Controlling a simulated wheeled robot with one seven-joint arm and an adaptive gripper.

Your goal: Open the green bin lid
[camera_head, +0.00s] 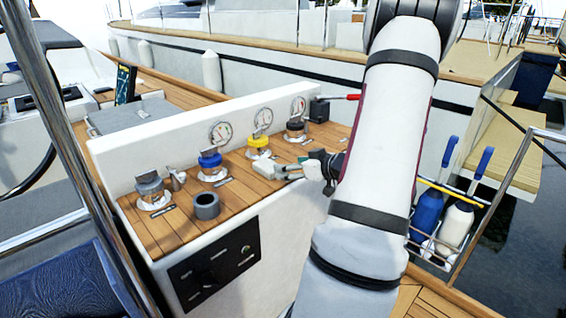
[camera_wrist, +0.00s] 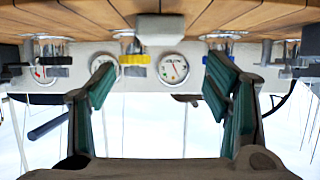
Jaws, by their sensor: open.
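No green bin or green lid can be made out in either view. My gripper (camera_head: 286,172) is above the wooden top of the console, in front of the yellow-collared fitting (camera_head: 259,146). In the wrist view, which looks upside down, my gripper (camera_wrist: 160,72) shows two separated fingers with dark green pads and nothing held between them. A round gauge (camera_wrist: 173,69) and the yellow fitting (camera_wrist: 134,59) appear beyond the gap between the fingers.
The console also bears a blue-collared fitting (camera_head: 210,165), a grey fitting (camera_head: 150,188), a grey cup-like ring (camera_head: 205,205) and a black-topped fitting (camera_head: 295,129). A red-handled lever (camera_head: 340,98) stands at the back.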

